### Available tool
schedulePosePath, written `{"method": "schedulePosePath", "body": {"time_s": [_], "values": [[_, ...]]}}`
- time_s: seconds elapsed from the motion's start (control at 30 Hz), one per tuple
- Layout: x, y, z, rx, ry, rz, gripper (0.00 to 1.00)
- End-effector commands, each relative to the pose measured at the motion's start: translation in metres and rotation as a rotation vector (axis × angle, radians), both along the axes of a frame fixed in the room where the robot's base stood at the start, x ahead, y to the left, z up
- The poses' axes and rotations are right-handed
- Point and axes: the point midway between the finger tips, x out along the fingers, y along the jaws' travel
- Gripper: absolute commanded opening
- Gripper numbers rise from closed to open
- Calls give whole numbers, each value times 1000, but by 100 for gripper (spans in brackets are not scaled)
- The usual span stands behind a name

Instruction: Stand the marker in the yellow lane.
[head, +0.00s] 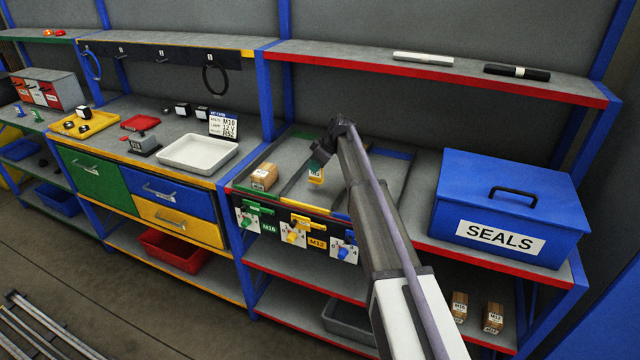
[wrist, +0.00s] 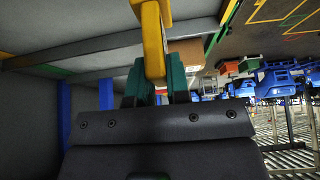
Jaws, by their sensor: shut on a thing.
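A small yellow marker (head: 316,177) shows below my gripper (head: 320,163) in the head view, over the middle lane of the open tray. In the wrist view my gripper's green fingers (wrist: 154,82) are shut on the yellow marker (wrist: 153,40), which extends out past the fingertips. The yellow lane (head: 338,215) has a yellow strip at its front edge. Its far part is partly hidden by my arm. I cannot tell whether the marker's lower end touches the lane floor.
A brown block (head: 264,177) sits in the lane to the left; a brown block also shows beyond the fingers in the wrist view (wrist: 187,62). Grey dividers separate the lanes. Labelled knobs (head: 296,230) line the front. A blue SEALS box (head: 510,205) stands at the right.

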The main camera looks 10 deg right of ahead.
Motion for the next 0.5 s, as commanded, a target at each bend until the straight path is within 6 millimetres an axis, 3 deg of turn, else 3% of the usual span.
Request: {"method": "schedulePosePath", "body": {"time_s": [0.03,0.17,0.33,0.5], "values": [[0,0,-12,0,0,0,0],[0,0,-13,0,0,0,0],[0,0,-48,0,0,0,0],[0,0,-44,0,0,0,0]]}}
